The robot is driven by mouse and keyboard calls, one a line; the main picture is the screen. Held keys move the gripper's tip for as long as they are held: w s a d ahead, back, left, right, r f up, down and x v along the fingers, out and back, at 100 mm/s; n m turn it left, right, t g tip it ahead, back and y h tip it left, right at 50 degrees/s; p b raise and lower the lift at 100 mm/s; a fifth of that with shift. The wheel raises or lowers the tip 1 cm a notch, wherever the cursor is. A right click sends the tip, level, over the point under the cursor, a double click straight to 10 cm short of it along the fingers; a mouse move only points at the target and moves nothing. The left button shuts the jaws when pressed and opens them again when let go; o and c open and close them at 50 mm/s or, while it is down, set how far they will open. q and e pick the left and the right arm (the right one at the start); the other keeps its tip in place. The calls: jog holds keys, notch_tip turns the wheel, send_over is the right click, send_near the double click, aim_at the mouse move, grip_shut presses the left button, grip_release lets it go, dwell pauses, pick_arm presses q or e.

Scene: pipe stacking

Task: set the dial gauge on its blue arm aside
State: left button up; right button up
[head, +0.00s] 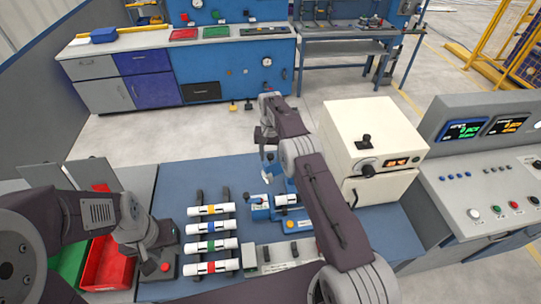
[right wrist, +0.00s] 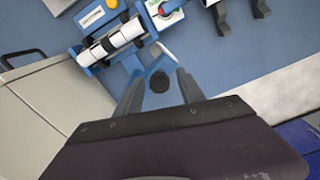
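A blue arm (right wrist: 158,66) with a dark round part, apparently the dial gauge, shows in the right wrist view. My right gripper (right wrist: 161,78) has its two fingers spread on either side of it, and I cannot tell whether they touch it. The arm sits beside a blue fixture (head: 288,207) that holds a white pipe (right wrist: 122,37) with dark bands. In the head view my right arm hides most of the gauge. My left gripper (head: 150,235) is at the left of the table, over a small grey box with a red button; its fingers are unclear.
A rack with several white pipes with coloured bands (head: 210,228) lies mid-table. Red (head: 108,265) and green bins stand at the left. A cream machine (head: 372,140) stands close to the right of the fixture. Blue tabletop behind the rack is clear.

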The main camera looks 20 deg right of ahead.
jog(key=shift+r+b, duration=0.3)
jog(key=shift+r, duration=0.15)
notch_tip(320, 180, up, 4)
jog(key=shift+f, duration=0.1)
notch_tip(320, 180, up, 5)
jog(key=p, duration=0.3)
jog(key=shift+s+f, duration=0.1)
jog(key=shift+f, duration=0.1)
jog(key=shift+f, duration=0.1)
